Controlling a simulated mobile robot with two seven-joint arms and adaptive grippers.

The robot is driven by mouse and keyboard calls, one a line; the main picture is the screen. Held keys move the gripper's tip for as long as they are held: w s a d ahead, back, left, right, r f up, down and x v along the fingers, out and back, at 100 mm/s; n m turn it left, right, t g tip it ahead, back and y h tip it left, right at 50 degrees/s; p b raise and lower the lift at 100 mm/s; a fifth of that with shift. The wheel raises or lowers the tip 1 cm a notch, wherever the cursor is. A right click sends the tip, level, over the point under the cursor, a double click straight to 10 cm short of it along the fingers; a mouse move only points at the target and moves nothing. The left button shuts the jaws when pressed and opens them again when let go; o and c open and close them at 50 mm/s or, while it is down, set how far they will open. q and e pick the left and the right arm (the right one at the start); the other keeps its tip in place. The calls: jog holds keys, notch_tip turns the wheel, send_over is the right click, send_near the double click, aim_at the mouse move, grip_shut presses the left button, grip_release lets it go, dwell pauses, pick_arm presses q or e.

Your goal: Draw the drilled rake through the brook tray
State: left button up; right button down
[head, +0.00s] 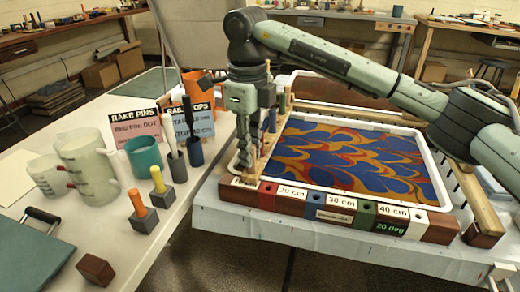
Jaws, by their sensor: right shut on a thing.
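The marbling tray (436,180) has a white rim and holds a blue, orange and red surface in curved, scalloped bands. My right arm reaches in from the right, over the tray's back edge. My right gripper (254,160) points down at the tray's left end and is shut on the rake (268,146), a light wooden bar along that end. The gripper hides much of the rake, and its pins and drilled holes cannot be made out. No label naming the brook tray is readable. My left gripper is not in view.
A coloured bar (315,212) marked 20, 30 and 40 cm runs along the tray's front. On the left table stand measuring jugs (85,165), a teal cup (144,157), pegs in blocks (161,190), sign cards (133,122) and a brown cube (95,269).

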jog(key=shift+w+a, duration=0.2)
jog(key=shift+a, duration=0.55)
jog(key=shift+w+a, duration=0.2)
jog(key=shift+a, duration=0.55)
jog(key=shift+r, duration=2.6)
notch_tip(320, 180, up, 4)
jog(key=shift+f, duration=0.1)
